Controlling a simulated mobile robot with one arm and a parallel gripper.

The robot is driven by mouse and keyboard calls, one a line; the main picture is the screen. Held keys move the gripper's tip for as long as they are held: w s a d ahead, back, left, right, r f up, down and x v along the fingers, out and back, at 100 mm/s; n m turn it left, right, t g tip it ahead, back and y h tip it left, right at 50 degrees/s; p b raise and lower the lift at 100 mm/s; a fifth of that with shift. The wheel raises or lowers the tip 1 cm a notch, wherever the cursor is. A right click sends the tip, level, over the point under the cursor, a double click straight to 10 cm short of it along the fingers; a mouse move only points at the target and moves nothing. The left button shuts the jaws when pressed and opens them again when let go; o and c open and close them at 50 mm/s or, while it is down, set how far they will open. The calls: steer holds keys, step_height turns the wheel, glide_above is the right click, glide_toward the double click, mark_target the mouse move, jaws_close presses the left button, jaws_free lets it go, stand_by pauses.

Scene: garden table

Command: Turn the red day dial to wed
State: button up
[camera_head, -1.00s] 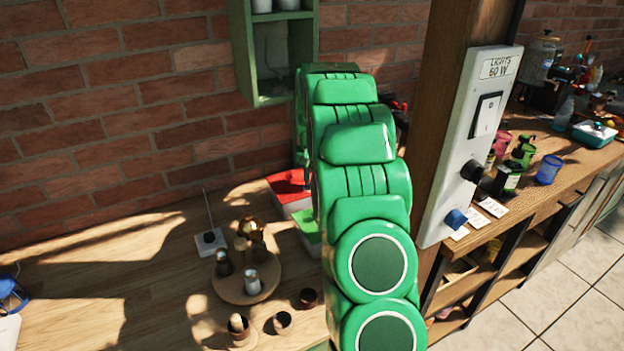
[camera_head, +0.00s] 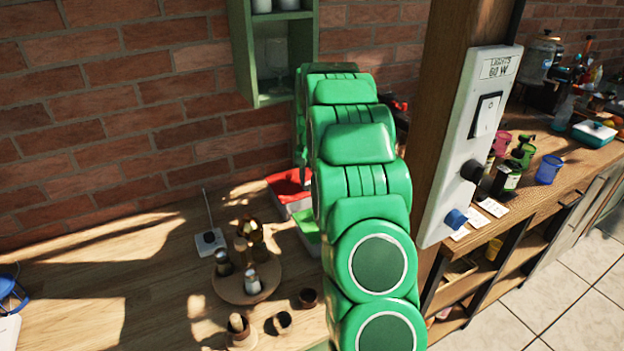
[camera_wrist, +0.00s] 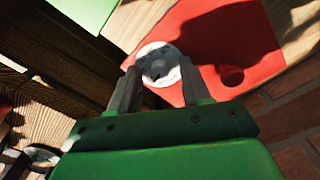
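In the wrist view a red panel (camera_wrist: 235,35) fills the upper right. A round pale grey dial (camera_wrist: 160,64) sits on it; any day lettering is too blurred to read. My gripper (camera_wrist: 160,72) faces the dial with its two fingers apart, one tip on each side of it. I cannot tell whether the tips touch it. In the head view a red-topped box (camera_head: 289,184) stands on the table (camera_head: 120,265) near the wall, partly hidden by my green arm. My gripper is hidden there.
A green-topped box (camera_head: 309,226) stands beside the red one. A round wooden tray (camera_head: 232,290) with shakers is left of my arm. A post with a grey light-switch panel (camera_head: 452,190) stands to the right. The table's left part is mostly clear.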

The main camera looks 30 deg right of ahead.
step_height(320, 180, up, 7)
steer(key=shift+f, duration=0.2)
steer(key=shift+r, duration=0.6)
stand_by(0.4)
